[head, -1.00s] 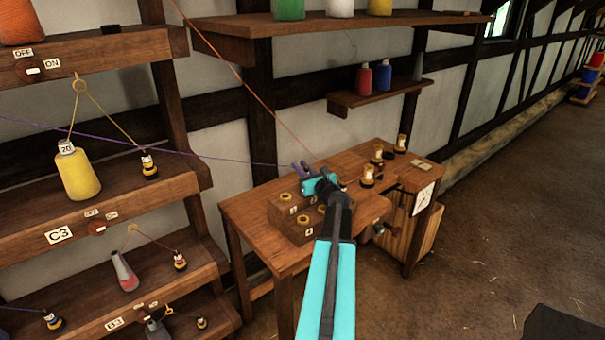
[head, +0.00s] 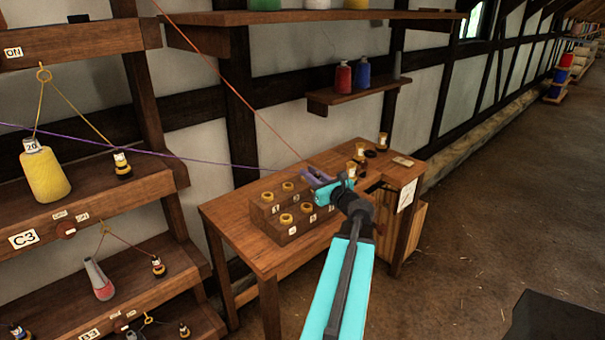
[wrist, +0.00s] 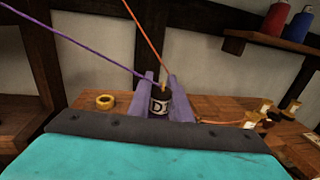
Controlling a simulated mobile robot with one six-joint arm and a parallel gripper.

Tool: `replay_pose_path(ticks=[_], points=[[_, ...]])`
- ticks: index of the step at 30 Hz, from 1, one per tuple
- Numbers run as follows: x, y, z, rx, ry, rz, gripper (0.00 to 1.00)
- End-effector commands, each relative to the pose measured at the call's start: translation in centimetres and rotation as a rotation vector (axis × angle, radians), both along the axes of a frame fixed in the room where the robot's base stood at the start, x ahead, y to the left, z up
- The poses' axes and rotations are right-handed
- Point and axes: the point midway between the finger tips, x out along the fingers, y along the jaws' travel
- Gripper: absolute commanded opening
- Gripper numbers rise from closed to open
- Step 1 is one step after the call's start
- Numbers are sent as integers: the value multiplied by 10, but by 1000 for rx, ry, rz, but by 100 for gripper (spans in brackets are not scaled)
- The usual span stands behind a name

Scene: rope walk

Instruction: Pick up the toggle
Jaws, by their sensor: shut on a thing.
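The toggle (wrist: 159,105) is a small dark cylinder with a white label reading D and an orange-yellow top. It stands between the two purple fingers of my gripper (wrist: 164,98) in the wrist view, and they are shut on it. In the head view my gripper (head: 318,178) is above the workbench, at the right end of the stepped block; I cannot make out the toggle there. An orange cord (wrist: 147,45) comes down from above to the toggle's top. A purple cord (wrist: 85,43) comes from the left and ends near the fingers.
The stepped wooden block (head: 287,231) with several brass rings stands on the workbench (head: 237,232). Several small yellow-and-black pieces stand at the bench's right rear. Shelves with spools and toggles (head: 124,166) fill the left. A small shelf (head: 350,97) hangs behind. Open floor lies to the right.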

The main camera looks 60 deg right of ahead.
Motion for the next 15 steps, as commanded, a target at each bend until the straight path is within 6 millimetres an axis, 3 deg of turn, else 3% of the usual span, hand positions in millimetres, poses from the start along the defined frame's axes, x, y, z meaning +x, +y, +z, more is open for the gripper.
replay_pose_path(ticks=[6, 15], points=[[-12, 4, 1, -1, 0, 1, 0], [-13, 4, 2, -1, 0, 0, 0]])
